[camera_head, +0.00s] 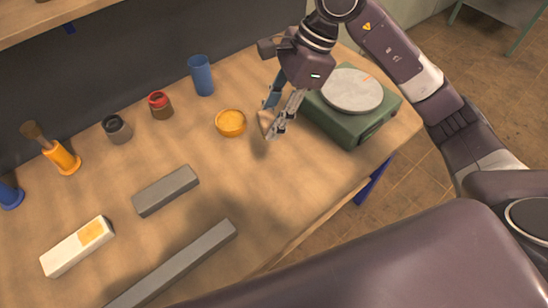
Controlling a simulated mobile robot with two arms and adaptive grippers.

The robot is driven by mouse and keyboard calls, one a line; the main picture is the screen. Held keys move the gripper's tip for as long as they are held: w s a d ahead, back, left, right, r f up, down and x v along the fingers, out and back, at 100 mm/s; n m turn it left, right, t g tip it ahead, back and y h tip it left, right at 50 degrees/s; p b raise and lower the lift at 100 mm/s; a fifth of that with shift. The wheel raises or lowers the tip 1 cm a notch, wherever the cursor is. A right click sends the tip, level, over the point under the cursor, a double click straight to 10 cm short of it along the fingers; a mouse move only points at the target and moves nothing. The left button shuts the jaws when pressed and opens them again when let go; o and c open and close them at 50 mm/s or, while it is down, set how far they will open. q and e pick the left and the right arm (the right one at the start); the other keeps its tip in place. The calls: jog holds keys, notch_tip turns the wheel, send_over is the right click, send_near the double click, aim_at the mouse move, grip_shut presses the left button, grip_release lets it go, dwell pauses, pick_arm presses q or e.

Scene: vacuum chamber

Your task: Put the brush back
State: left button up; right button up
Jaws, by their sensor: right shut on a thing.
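My right gripper (275,115) hangs over the table, between the yellow dish and the green scale. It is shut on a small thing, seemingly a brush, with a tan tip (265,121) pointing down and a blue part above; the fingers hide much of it. Another brush with brown bristles (32,131) stands bristles up in an orange holder (62,158) at the left. A blue holder-like piece (10,196) is cut by the left edge. My left gripper is not in view.
A yellow dish (230,123), a blue cup (201,75), a red-topped jar (160,104) and a grey jar (116,128) stand along the back. A green scale (352,125) is at right. Grey bars (166,190) and a white block (70,252) lie in front.

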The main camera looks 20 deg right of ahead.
jog(key=f, duration=0.4)
jog(key=f+p, duration=0.1)
jog(key=f, duration=0.4)
jog(key=f+p, duration=0.1)
jog(key=f, duration=0.3)
jog(key=shift+s+f, duration=0.3)
jog(key=shift+f, duration=0.1)
jog(key=shift+a+f, duration=0.1)
jog(key=shift+f, duration=0.5)
notch_tip(320, 180, down, 4)
jog(key=shift+f+p, duration=0.1)
jog(key=shift+p, duration=0.45)
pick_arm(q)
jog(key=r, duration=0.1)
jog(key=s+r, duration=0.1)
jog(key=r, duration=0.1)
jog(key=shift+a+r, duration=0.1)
pick_arm(e)
jog(key=shift+f, duration=0.15)
jog(key=o, duration=1)
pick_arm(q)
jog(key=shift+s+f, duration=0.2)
